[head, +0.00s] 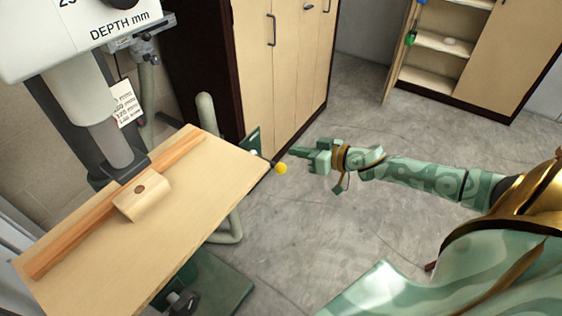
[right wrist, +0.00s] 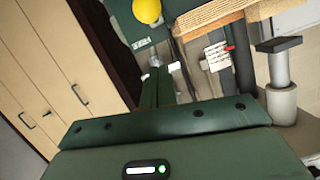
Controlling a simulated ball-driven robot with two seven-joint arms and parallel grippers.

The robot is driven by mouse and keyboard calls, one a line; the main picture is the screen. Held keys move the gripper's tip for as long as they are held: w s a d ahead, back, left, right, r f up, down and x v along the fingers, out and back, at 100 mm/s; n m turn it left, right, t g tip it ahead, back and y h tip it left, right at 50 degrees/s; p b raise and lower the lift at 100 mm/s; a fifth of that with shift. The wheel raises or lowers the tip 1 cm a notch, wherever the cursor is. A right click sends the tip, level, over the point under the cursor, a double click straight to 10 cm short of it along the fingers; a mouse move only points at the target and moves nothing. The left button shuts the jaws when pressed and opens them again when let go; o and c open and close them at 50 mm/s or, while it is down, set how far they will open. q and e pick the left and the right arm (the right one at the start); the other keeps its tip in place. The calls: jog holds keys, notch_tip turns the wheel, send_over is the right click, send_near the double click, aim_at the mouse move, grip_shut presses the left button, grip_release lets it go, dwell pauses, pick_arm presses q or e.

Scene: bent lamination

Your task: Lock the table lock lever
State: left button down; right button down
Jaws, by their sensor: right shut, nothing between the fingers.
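The table lock lever shows as a yellow ball knob (head: 281,168) on a thin dark rod at the right edge of the wooden drill table (head: 215,200). The knob also shows at the top of the right wrist view (right wrist: 147,11); its rod is mostly hidden there. My right gripper (head: 292,152) is shut and empty. In the head view it appears just right of and slightly above the knob, with its fingers pointing left. I see no clear contact between them. My left gripper is not in view.
A drill press head (head: 85,40) stands over the table at left. A wooden fence (head: 70,237) and a small wood block (head: 142,198) lie on the table. A tall cabinet (head: 285,70) stands behind the lever. Grey floor is open around my right arm.

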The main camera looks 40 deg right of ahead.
jog(key=b+x, duration=0.1)
jog(key=x, duration=0.4)
jog(key=shift+w+a, duration=0.2)
jog(key=shift+w, duration=0.15)
jog(key=f, duration=0.1)
jog(key=f+b, duration=0.1)
jog(key=f, duration=0.1)
jog(key=shift+s+a, duration=0.15)
jog(key=shift+s, duration=0.2)
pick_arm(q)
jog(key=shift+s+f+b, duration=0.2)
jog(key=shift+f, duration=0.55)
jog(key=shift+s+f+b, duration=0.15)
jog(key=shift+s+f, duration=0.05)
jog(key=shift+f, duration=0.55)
pick_arm(e)
jog(key=shift+a+f, duration=0.1)
jog(key=shift+f, duration=0.4)
jog(key=shift+s, duration=0.1)
